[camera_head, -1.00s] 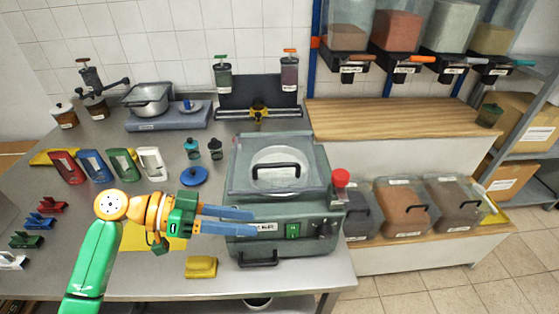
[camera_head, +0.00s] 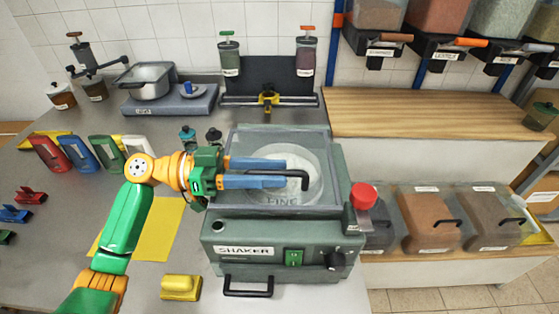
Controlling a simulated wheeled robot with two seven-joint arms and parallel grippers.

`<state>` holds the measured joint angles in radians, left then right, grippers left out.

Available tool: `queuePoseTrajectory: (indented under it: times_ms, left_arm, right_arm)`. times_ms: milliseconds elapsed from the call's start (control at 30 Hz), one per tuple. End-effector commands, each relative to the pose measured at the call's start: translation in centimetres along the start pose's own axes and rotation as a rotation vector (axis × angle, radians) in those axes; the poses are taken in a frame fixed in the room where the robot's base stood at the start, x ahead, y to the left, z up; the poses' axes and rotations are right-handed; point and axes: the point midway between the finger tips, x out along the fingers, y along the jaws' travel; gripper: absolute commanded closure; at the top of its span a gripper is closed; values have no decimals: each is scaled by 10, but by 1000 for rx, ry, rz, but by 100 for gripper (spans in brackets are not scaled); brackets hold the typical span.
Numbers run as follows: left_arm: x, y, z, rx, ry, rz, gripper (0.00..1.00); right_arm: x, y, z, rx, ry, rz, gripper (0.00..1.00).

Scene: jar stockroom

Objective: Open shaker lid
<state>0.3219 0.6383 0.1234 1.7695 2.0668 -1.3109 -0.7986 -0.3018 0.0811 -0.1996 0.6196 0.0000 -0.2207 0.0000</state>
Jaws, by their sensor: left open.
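The shaker (camera_head: 240,250) is a grey-green box machine on the steel bench, with a SHAKER label, a green switch and a black knob on its front. Its clear lid (camera_head: 247,143) is down, and a round sieve marked FINE shows through it. A black lid handle (camera_head: 305,178) stands on top of the lid. My left gripper (camera_head: 284,172) is open, its blue fingers pointing right over the lid and lying across the handle's left part in the picture. I cannot tell whether the fingers touch the handle. My right gripper is not in view.
A red knob (camera_head: 363,195) stands at the shaker's right side. A yellow block (camera_head: 181,287) and a yellow mat (camera_head: 165,232) lie left of the shaker. Lidded bins (camera_head: 429,220) stand on the lower shelf at right. The wooden shelf (camera_head: 420,110) behind is mostly clear.

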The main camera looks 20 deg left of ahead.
Motion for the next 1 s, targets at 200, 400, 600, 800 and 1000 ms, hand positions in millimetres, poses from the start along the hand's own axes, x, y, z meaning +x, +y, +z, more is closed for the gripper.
queuePoseTrajectory:
  times_ms: [200, 400, 600, 800, 1000]
  left_arm:
    - [17, 0, -1, 1, 0, 0, 54]
    - [16, 0, 0, 0, 0, -1, 65]
    - [16, 0, 1, 0, 0, 0, 100]
    - [16, 0, 1, 0, -1, -1, 100]
    - [16, 0, 1, -1, -1, -1, 100]
  right_arm:
    - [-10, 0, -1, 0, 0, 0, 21]
    - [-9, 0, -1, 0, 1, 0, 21]
    - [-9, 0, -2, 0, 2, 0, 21]
    - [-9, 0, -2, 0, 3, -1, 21]
    - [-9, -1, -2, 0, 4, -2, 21]
